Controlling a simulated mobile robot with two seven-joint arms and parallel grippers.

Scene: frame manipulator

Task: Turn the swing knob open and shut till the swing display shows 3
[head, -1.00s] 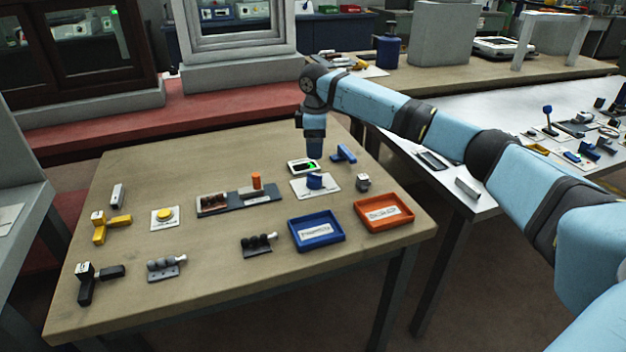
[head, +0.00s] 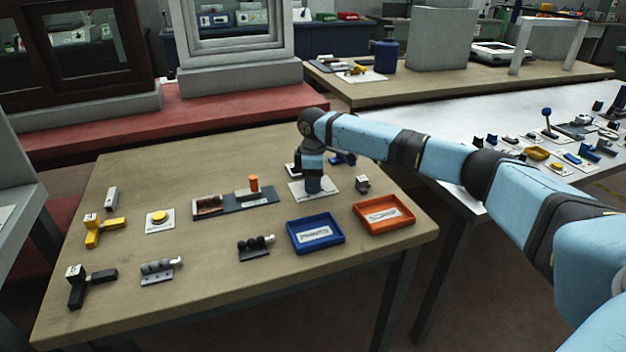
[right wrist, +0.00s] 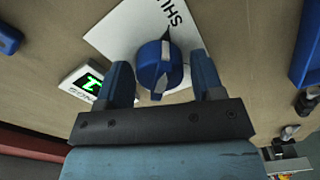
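The blue swing knob (right wrist: 158,68) with a white pointer mark sits on a white plate (right wrist: 125,38), whose visible lettering begins "SHU". My right gripper (right wrist: 160,62) is open, with one finger on each side of the knob and gaps visible. In the head view my right gripper (head: 312,186) points down over the plate (head: 329,184) and hides most of the knob. The swing display (right wrist: 87,82) is a small white box with a lit green digit that looks like 1, seen turned. In the head view my arm mostly hides it. My left gripper is not in view.
A blue tray (head: 338,240) and an orange tray (head: 408,218) stand in front of the knob. A small grey block (head: 362,184) is right of the plate. A blue handle (head: 342,159) lies behind. A dark slider base (head: 265,200) is to the left.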

